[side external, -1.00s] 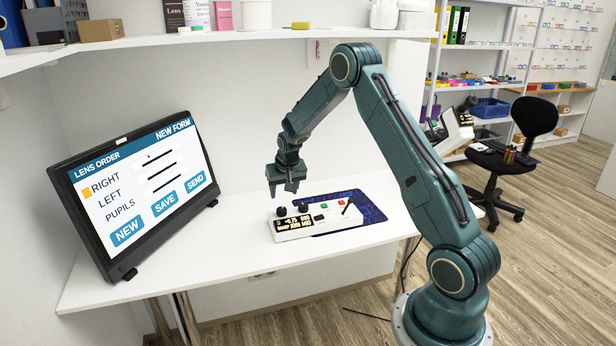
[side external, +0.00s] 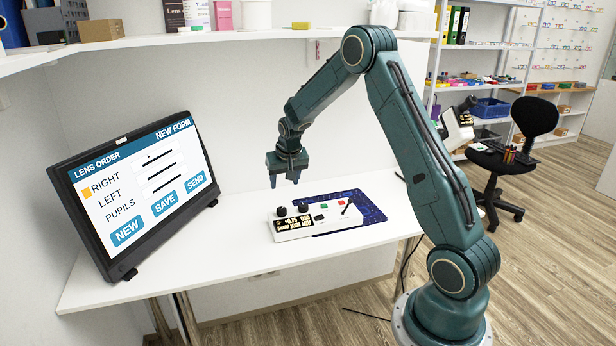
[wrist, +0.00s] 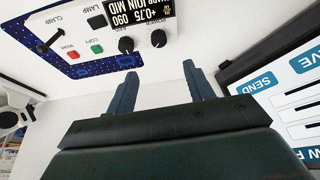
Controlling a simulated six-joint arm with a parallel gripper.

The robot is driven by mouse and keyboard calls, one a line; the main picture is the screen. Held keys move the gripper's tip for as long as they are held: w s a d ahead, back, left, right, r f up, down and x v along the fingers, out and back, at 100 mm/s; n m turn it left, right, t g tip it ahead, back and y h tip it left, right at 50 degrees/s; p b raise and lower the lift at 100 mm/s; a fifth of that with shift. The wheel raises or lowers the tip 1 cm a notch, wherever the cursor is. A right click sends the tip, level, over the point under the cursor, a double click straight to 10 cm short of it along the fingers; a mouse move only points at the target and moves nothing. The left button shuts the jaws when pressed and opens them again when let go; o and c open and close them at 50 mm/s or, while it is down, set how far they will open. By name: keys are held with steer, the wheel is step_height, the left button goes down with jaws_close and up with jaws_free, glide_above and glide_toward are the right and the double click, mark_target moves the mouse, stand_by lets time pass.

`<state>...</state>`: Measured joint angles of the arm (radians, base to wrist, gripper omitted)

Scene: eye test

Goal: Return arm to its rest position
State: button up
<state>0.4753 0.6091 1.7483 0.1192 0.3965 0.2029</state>
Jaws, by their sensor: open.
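My gripper (side external: 284,180) is open and empty in the side external view, pointing down above the back left part of the control box. In the wrist view its two fingers (wrist: 160,88) stand apart with only white table between them.
A monitor (side external: 135,195) with a lens order form stands left on the white table (side external: 180,275). A shelf (side external: 215,42) with boxes and jars runs above the table at the back. A black chair (side external: 535,118) and storage racks are at the right, clear of my arm.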

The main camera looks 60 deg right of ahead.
steer(key=s+a+r+n+t+y, duration=0.1)
steer(key=s+a+r+n, duration=0.1)
steer(key=s+a+r, duration=0.5)
steer(key=s+a+r+n, duration=0.2)
steer(key=s+a+r, duration=0.2)
steer(key=a+r, duration=0.6)
steer(key=s+a+n+y, duration=0.1)
steer(key=s+a+n, duration=0.1)
steer(key=s+a, duration=0.3)
steer(key=s+a+r+n+t+y, duration=0.1)
steer(key=s+a, duration=0.4)
steer(key=s, duration=0.8)
steer(key=shift+s+a+r+n, duration=0.25)
steer(key=shift+s+a+n, duration=0.15)
steer(key=shift+n, duration=0.4)
